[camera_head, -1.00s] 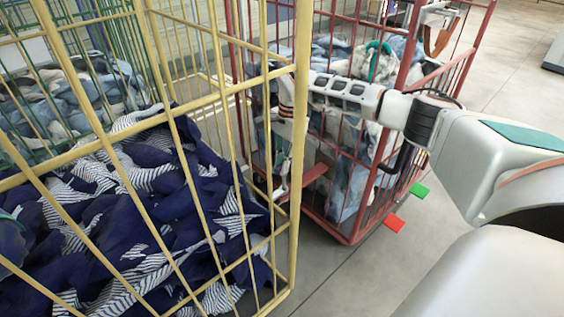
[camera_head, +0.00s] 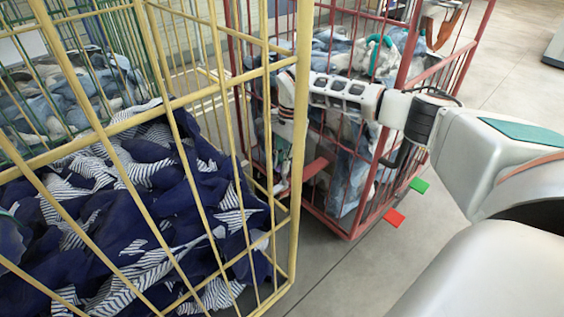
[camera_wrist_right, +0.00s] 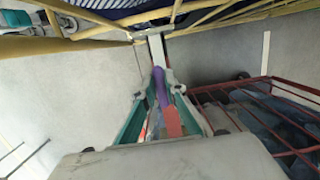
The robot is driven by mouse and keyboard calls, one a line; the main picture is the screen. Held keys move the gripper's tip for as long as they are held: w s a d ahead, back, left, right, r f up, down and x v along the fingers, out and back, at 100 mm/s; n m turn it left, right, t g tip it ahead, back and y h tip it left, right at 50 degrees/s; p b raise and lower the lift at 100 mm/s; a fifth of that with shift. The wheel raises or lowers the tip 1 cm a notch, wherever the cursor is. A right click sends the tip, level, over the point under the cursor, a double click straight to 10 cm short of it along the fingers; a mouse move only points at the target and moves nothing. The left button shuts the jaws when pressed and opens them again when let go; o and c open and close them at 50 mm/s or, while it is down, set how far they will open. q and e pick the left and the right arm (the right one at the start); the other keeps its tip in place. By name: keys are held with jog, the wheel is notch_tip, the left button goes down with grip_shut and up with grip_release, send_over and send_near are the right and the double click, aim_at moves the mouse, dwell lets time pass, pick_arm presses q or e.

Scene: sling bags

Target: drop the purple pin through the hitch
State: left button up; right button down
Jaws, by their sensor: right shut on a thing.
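In the right wrist view the purple pin (camera_wrist_right: 161,87) is between the teal fingers of my right gripper (camera_wrist_right: 167,84), which is shut on it. A pale flat bar (camera_wrist_right: 157,48) reaches from the yellow cage toward the pin. A red tongue (camera_wrist_right: 172,121) lies nearer the camera, beside the pin in the picture; I cannot tell whether the pin is in a hole. In the head view my right gripper (camera_head: 282,178) hangs down between the cages, partly behind yellow bars, and the pin is hidden. The red tongue (camera_head: 315,168) shows there beside it. My left gripper is not in view.
The yellow cage (camera_head: 297,150) with navy and striped cloth stands close on the left. The red cage (camera_head: 352,236) with pale blue cloth stands behind my right arm. Red (camera_head: 394,218) and green (camera_head: 419,185) tabs stick out low on it.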

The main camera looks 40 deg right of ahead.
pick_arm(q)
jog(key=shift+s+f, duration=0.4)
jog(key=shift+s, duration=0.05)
pick_arm(e)
jog(key=shift+f, duration=0.55)
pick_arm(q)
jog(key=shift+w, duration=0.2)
pick_arm(e)
jog(key=shift+f, duration=0.45)
pick_arm(q)
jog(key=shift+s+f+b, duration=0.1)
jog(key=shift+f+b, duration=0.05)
jog(key=shift+b, duration=0.35)
pick_arm(e)
jog(key=shift+f, duration=1.15)
jog(key=c, duration=2)
grip_release()
